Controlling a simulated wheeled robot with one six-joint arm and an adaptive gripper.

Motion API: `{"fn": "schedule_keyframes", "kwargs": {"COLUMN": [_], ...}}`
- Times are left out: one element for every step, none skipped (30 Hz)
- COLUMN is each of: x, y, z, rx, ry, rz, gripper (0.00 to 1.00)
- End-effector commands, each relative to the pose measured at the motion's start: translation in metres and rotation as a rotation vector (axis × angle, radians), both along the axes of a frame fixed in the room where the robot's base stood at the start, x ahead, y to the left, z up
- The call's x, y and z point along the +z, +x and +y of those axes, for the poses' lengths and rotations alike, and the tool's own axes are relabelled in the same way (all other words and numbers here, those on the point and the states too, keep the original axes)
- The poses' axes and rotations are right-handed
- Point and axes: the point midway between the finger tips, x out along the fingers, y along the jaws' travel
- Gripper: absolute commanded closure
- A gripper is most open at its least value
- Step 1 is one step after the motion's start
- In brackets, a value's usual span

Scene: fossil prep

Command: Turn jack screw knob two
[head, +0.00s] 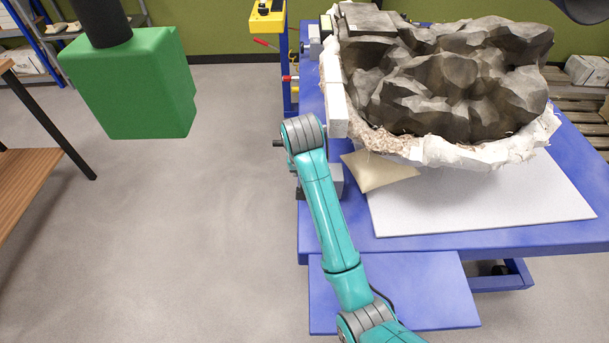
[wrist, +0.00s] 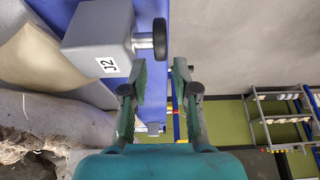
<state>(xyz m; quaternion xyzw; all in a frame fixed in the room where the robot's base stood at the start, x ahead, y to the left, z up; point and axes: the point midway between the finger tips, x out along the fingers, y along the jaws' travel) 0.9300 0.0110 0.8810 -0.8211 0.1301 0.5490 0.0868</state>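The grey jack block marked J2 (wrist: 100,38) sits at the blue table's edge in the wrist view. Its dark round knob (wrist: 160,39) sticks out on a short shaft to the right. My gripper (wrist: 161,72) is open and empty, its two fingers apart. The knob appears just beyond the fingertips, roughly in line with the gap between them, and no contact shows. In the head view the J2 block (head: 336,180) is partly hidden by my arm, by the table's left edge. My gripper is mostly hidden there.
A plaster-jacketed fossil block (head: 450,85) rests on the blue table (head: 510,238), with a beige cushion (head: 380,172) beside it. Another grey jack block (head: 315,47) is farther back. A green box (head: 130,85) hangs at left. The floor left of the table is clear.

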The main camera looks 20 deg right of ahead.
Motion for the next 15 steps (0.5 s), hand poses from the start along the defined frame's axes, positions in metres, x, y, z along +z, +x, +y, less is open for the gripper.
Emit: {"fn": "schedule_keyframes", "kwargs": {"x": [-0.009, -0.014, -0.021, -0.026, -0.031, -0.038, -0.042, -0.047, -0.053, -0.057, -0.061, -0.065, -0.068, -0.071, -0.073], "y": [0.002, 0.005, 0.007, 0.009, 0.011, 0.014, 0.016, 0.018, 0.02, 0.021, 0.023, 0.025, 0.026, 0.027, 0.029], "z": [-0.002, -0.002, -0.003, -0.004, -0.004, -0.005, -0.006, -0.006, -0.007, -0.007, -0.008, -0.008, -0.009, -0.009, -0.009], "rx": [0.0, -0.001, -0.001, -0.001, -0.001, -0.001, -0.001, -0.001, -0.001, -0.001, 0.0, 0.0, 0.0, 0.0, 0.0], "ry": [0.0, 0.0, 0.0, 0.0, 0.0, 0.0, 0.0, 0.0, 0.0, 0.0, 0.0, 0.0, 0.0, 0.0, 0.0], "rz": [0.003, 0.003, 0.003, 0.003, 0.003, 0.003, 0.002, 0.003, 0.002, 0.003, 0.003, 0.001, 0.002, 0.002, 0.0], "gripper": [0.71, 0.71, 0.71, 0.71, 0.71, 0.71, 0.71, 0.71, 0.71, 0.71, 0.71, 0.71, 0.71, 0.71, 0.71]}}
